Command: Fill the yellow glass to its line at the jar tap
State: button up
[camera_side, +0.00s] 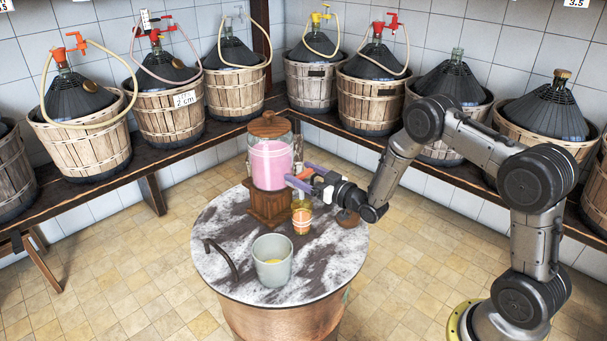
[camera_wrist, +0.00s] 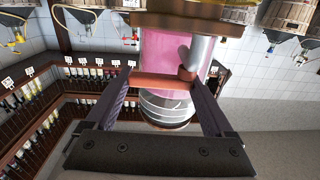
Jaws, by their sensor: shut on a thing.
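The jar (camera_side: 270,165) holds pink liquid and stands on a wooden base on the round table. Its tap has a grey body (camera_wrist: 200,52) and an orange-red handle (camera_wrist: 160,81). My gripper (camera_side: 302,176) is at the tap, with the handle between its two fingers; it also shows in the wrist view (camera_wrist: 162,84). The yellow glass (camera_side: 302,218) stands upright on the table below my gripper, close to the jar's base. It looks amber, with pale marks near the top. Its fill level is too small to tell, and the tap outlet is hidden by my gripper.
A pale grey pail (camera_side: 272,262) with something yellow inside stands at the front of the marble-topped table (camera_side: 225,225). A dark curved handle (camera_side: 221,258) rises at the left. Demijohns in baskets (camera_side: 90,140) line the benches behind.

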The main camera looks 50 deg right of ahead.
jog(key=o, duration=1.1)
jog(key=s, duration=1.3)
jog(key=shift+s+d, duration=0.3)
jog(key=shift+s, duration=0.1)
jog(key=shift+a, duration=0.1)
